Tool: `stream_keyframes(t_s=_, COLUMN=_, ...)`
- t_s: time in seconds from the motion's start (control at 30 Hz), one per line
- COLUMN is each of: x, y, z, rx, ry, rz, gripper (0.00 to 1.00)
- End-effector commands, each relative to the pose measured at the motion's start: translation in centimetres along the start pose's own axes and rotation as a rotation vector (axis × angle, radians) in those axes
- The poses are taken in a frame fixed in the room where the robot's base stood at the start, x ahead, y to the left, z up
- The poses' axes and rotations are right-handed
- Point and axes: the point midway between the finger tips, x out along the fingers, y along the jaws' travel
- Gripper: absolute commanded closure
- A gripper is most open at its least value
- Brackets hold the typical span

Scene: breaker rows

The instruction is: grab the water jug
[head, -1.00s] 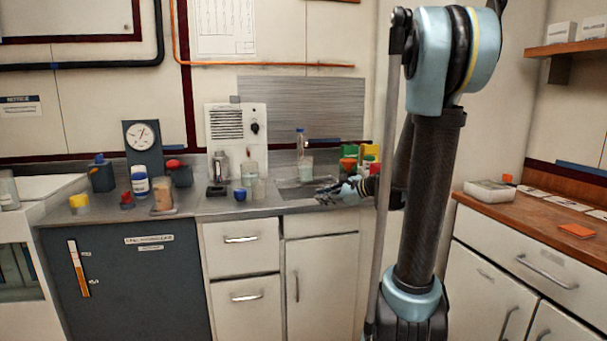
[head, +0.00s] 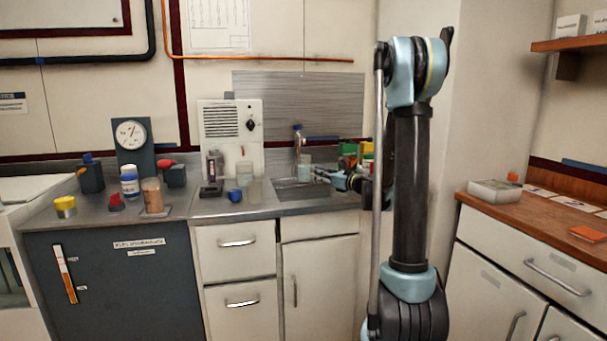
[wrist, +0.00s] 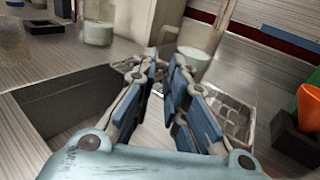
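A clear container with pale greenish liquid (head: 304,173), which may be the water jug, stands by the sink at the back of the counter. My gripper (head: 322,176) reaches in from the right at the container's right side. In the wrist view my gripper (wrist: 165,68) has its blue-padded fingers apart, with nothing between them. Whether a fingertip touches the container I cannot tell.
A second clear beaker (wrist: 98,24) and a blue cup (head: 235,195) stand left of the sink. An orange cone-shaped item in a dark holder (wrist: 308,105) is close on the right. A recessed sink basin (wrist: 75,95) lies below my gripper.

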Motion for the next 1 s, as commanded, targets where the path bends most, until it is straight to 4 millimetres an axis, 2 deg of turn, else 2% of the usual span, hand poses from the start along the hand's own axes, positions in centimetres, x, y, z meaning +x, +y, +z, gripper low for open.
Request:
stream_keyframes(t_s=0.1, x=2.3, y=0.2, z=0.0, rx=-0.001, ry=0.000, rz=0.005, gripper=0.87)
stream_keyframes(t_s=0.3, x=5.6, y=0.3, z=0.0, rx=-0.001, ry=0.001, rz=0.005, gripper=0.87)
stream_keyframes(t_s=0.67, x=7.7, y=0.2, z=-0.1, rx=-0.002, ry=0.001, rz=0.004, gripper=0.87)
stream_keyframes(t_s=1.0, x=11.8, y=0.1, z=-0.5, rx=-0.002, ry=0.001, rz=0.003, gripper=0.87)
